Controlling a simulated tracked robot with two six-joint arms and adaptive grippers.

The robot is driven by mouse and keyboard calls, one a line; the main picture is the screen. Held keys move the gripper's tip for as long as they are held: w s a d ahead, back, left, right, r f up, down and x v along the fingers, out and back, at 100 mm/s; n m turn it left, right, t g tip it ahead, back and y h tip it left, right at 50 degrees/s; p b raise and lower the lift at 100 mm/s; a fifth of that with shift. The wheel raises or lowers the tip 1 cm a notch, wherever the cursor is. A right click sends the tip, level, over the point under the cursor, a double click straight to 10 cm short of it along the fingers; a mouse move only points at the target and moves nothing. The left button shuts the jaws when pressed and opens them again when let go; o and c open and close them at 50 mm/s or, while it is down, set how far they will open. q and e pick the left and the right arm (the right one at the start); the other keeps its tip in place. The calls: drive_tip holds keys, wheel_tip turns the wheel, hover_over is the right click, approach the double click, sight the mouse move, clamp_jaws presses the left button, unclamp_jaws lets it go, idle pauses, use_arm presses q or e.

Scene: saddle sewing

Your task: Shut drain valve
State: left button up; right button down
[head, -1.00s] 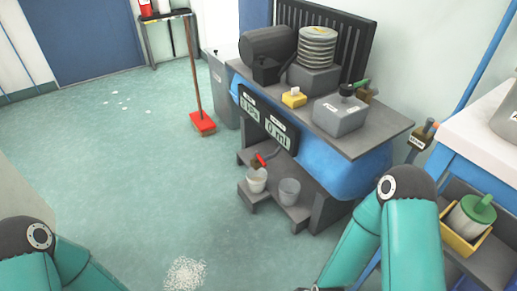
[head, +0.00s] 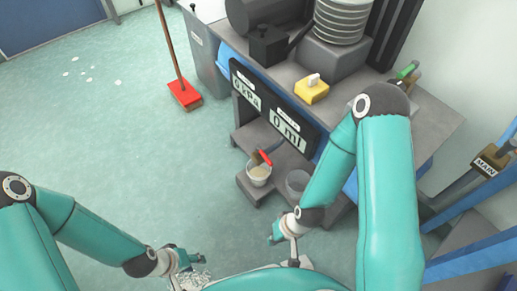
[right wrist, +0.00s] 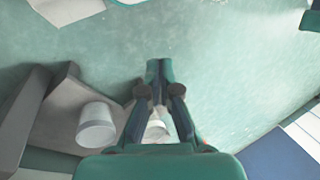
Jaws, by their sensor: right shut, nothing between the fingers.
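The red valve handle (head: 265,157) sits low at the front of the grey bench, tilted, just above a cup of pale liquid (head: 258,174). A second, empty-looking cup (head: 298,182) stands to its right. My right gripper (head: 275,239) is below and in front of the cups in the head view, apart from the handle. In the right wrist view its fingertips (right wrist: 158,65) meet with nothing between them. One cup (right wrist: 156,130) is partly hidden behind those fingers; another (right wrist: 97,124) stands left. My left gripper (head: 190,260) is low over the floor, its jaw opening unclear.
The display panel (head: 270,110) reads 0 kPa and 0 ml. A yellow box (head: 311,91) and stacked plates (head: 343,15) are on the bench. A red broom (head: 185,95) and grey bin (head: 205,60) stand left. A MAIN-labelled valve (head: 490,160) is at right.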

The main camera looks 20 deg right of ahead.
use_arm(q)
drive_tip(key=shift+w+a, duration=0.1)
drive_tip(key=shift+w, duration=0.2)
use_arm(e)
drive_tip(key=shift+w+a, duration=0.1)
drive_tip(key=shift+w, duration=0.3)
drive_tip(key=n+h+b, duration=0.3)
drive_tip(key=n+h, duration=0.4)
drive_tip(key=n, duration=1.6)
approach(265, 158)
drive_tip(key=s+a+f, duration=0.1)
drive_tip(key=a+f, duration=0.2)
drive_tip(key=f, duration=0.7)
use_arm(q)
drive_tip(key=shift+f+b, duration=0.4)
drive_tip(key=shift+f, duration=1.45)
use_arm(e)
drive_tip(key=shift+w+d+r, duration=0.1)
drive_tip(key=shift+d+r, duration=0.15)
drive_tip(key=shift+d, duration=0.35)
drive_tip(key=shift+w+d+r, duration=0.15)
drive_tip(key=shift+d+r, duration=0.05)
drive_tip(key=shift+d, duration=0.35)
drive_tip(key=shift+w+d+r, duration=0.1)
drive_tip(key=shift+d+r, duration=0.15)
drive_tip(key=shift+d, duration=0.35)
